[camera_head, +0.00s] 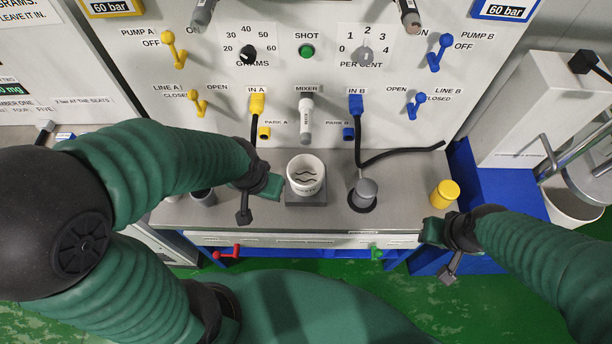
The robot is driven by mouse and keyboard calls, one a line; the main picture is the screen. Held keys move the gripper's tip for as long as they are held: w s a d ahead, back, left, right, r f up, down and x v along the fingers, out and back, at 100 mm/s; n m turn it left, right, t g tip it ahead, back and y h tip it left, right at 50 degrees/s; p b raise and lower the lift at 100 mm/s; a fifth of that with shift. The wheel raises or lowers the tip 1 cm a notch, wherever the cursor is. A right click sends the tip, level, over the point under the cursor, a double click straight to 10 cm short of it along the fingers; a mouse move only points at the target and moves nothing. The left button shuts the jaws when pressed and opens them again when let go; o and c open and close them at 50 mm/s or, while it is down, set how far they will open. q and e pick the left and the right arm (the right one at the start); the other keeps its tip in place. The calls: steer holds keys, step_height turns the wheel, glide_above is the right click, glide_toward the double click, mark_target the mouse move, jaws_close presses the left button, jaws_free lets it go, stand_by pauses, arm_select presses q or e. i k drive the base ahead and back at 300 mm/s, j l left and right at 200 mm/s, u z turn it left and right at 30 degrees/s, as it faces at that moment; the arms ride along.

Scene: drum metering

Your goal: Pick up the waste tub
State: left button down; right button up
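My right gripper (438,252) is at the counter's front right edge, below the yellow cup, open and empty.
A grey container (365,189) with a black hose beside it and a yellow cup (445,193) stand to the right. A dark cup (203,196) is partly hidden by my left arm. The panel (280,85) with levers and knobs rises behind. A white bucket (575,208) is far right.

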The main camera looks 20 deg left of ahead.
mark_target(305, 173)
steer(key=i+j+u, duration=0.1)
steer(key=j+u, duration=0.4)
steer(key=i+j+u, duration=0.2)
steer(key=u, duration=0.3)
